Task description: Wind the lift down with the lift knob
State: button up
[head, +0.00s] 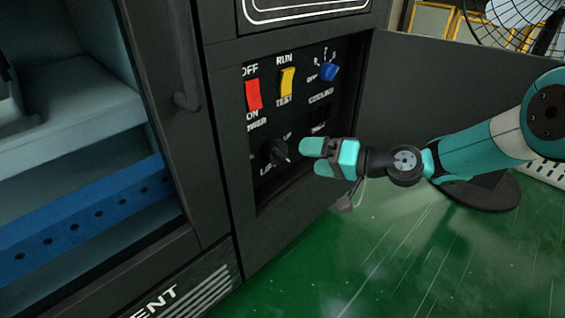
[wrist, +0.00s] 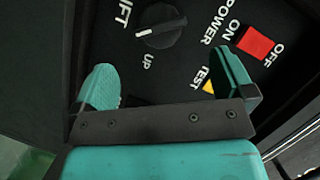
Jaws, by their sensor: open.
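The lift knob (head: 277,152) is a black round knob with a pale pointer line, low on the black control panel. In the wrist view the knob (wrist: 160,27) lies beyond the fingertips, between them, with "LIFT" and "UP" printed beside it. My gripper (head: 312,157) is teal, open and empty, just right of the knob in the head view. In the wrist view its two fingers (wrist: 170,83) stand wide apart, and the knob is not between the pads.
A red power switch (head: 253,94), a yellow run/test switch (head: 287,82) and a blue cooler knob (head: 329,71) sit above the lift knob. The panel's open door (head: 425,85) stands to the right. A blue perforated shelf (head: 85,215) is at left. Green floor lies below.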

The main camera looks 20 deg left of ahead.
aim_at(286, 156)
jog(key=b+x, duration=0.3)
jog(key=x, duration=0.4)
jog(key=shift+a+f, duration=0.25)
jog(key=shift+a, duration=0.55)
jog(key=c, duration=0.9)
